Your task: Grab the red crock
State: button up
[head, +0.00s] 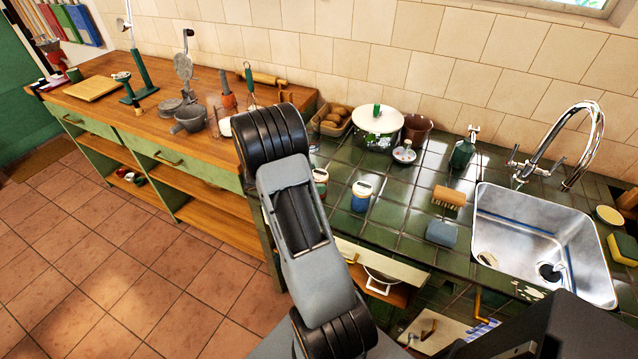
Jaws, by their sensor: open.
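A small crock with a pale lid and a reddish body (321,185) stands on the green tiled counter (405,220). It is just right of my arm, which hides its left part. A similar crock with a blue body (362,196) stands to its right, apart from it. My arm crosses the middle of the picture, but my gripper is not in view.
A white lidded pot (377,128), a brown pot (417,131) and a basket of brown, rounded items (331,121) stand behind. A brush (449,197), a blue-grey sponge (441,233) and the steel sink (545,245) lie right. A wooden worktop (150,118) holds utensils at left.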

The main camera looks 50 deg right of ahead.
jog(key=shift+x, duration=0.8)
jog(key=c, duration=1.1)
jog(key=shift+r, duration=0.1)
